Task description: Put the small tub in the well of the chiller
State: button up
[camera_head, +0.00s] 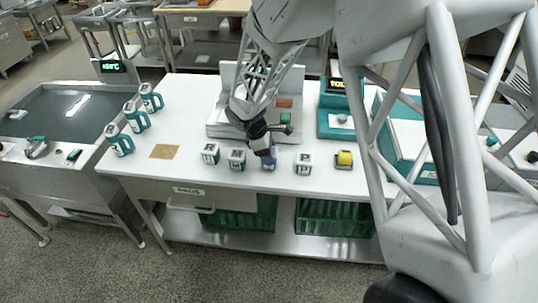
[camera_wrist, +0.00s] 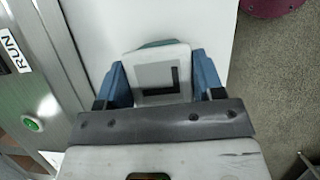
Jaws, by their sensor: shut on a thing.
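My gripper (camera_head: 268,160) is low over the front part of the white table. In the wrist view its two blue fingers (camera_wrist: 160,85) are shut on a small tub (camera_wrist: 160,70), white on top with a dark angular mark and a teal edge behind. In the head view the held tub is mostly hidden by the gripper. Whether it touches the table I cannot tell. Similar small white tubs stand in the same row: two to the left (camera_head: 210,153) (camera_head: 237,159) and one to the right (camera_head: 303,163). I cannot tell surely which unit is the chiller.
A grey machine (camera_head: 218,128) stands behind the gripper; its RUN label (camera_wrist: 12,50) shows in the wrist view. A teal unit (camera_head: 340,123), a yellow-topped item (camera_head: 344,158) and teal-handled jugs (camera_head: 136,118) are on the table. A dark basin (camera_head: 60,110) is left, with a green temperature display (camera_head: 113,67) behind.

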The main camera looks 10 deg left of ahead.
notch_tip(320, 180, up, 17)
dwell(0.6)
jog(key=shift+r, duration=0.1)
dwell(0.5)
jog(key=w+a+r, duration=0.1)
jog(key=w+a, duration=0.4)
jog(key=w, duration=0.4)
jog(key=w+a+r, duration=0.2)
jog(key=w+a, duration=0.4)
jog(key=w, duration=0.4)
jog(key=w+a+r, duration=0.1)
jog(key=w+a, duration=0.5)
jog(key=w, duration=0.4)
jog(key=shift+a+r+m, duration=0.25)
jog(key=shift+r+m, duration=0.05)
jog(key=shift+m, duration=0.1)
notch_tip(320, 180, down, 14)
jog(key=shift+f, duration=0.2)
jog(key=shift+f, duration=1.8)
